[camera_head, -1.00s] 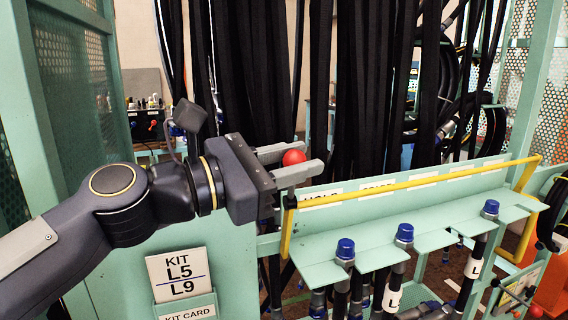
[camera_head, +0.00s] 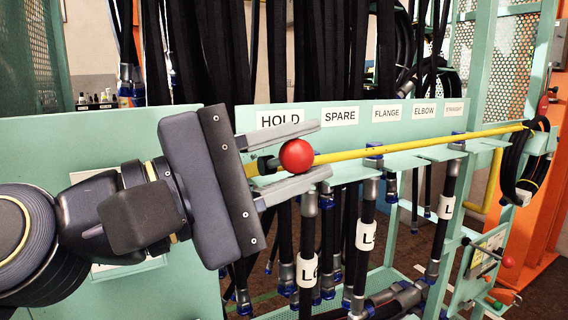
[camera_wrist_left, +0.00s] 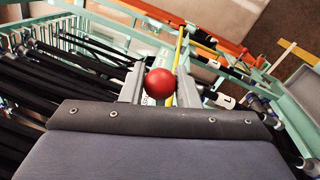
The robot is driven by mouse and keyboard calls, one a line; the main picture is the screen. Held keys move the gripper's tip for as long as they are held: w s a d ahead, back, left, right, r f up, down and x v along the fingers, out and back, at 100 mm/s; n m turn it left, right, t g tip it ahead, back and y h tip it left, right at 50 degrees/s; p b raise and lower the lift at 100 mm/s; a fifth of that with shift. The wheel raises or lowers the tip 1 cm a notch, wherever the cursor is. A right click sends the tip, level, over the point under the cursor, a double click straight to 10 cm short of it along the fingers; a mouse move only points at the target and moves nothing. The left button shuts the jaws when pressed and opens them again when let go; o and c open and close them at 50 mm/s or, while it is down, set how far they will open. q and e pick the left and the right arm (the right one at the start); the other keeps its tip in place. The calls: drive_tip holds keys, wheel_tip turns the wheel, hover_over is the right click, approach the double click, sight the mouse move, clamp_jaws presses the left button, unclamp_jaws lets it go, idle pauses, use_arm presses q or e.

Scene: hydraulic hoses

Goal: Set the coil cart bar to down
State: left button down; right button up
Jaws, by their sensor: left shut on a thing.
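The coil cart bar is a yellow bar (camera_head: 420,143) running along the front of the green cart rack. It has a red ball knob (camera_head: 297,156) at its near end. My left gripper (camera_head: 300,156) comes in from the left with one finger on each side of the knob, shut on it. The knob also shows between the fingers in the left wrist view (camera_wrist_left: 159,84). The bar now lies low, across the hose ends below the label strip. My right gripper is not in view.
A label strip (camera_head: 350,115) reads HOLD, SPARE, FLANGE, ELBOW, STRAIGHT. Black hoses (camera_head: 362,215) with tags hang below the shelf. More hoses hang behind the strip. An orange post (camera_head: 545,190) stands at the right.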

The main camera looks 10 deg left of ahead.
use_arm(q)
wheel_tip(320, 180, down, 7)
drive_tip(key=m+b, duration=0.3)
drive_tip(key=b, duration=0.4)
drive_tip(key=shift+s+d+m+g, duration=0.3)
drive_tip(key=shift+s, duration=0.1)
drive_tip(key=shift+f+h, duration=0.1)
drive_tip(key=shift+h, duration=0.2)
drive_tip(key=c, duration=1.1)
unclamp_jaws()
drive_tip(key=shift+c, duration=0.2)
drive_tip(key=shift+s+a, duration=0.1)
drive_tip(key=v, duration=0.7)
drive_tip(key=shift+a, duration=0.25)
drive_tip(key=shift+s, duration=0.1)
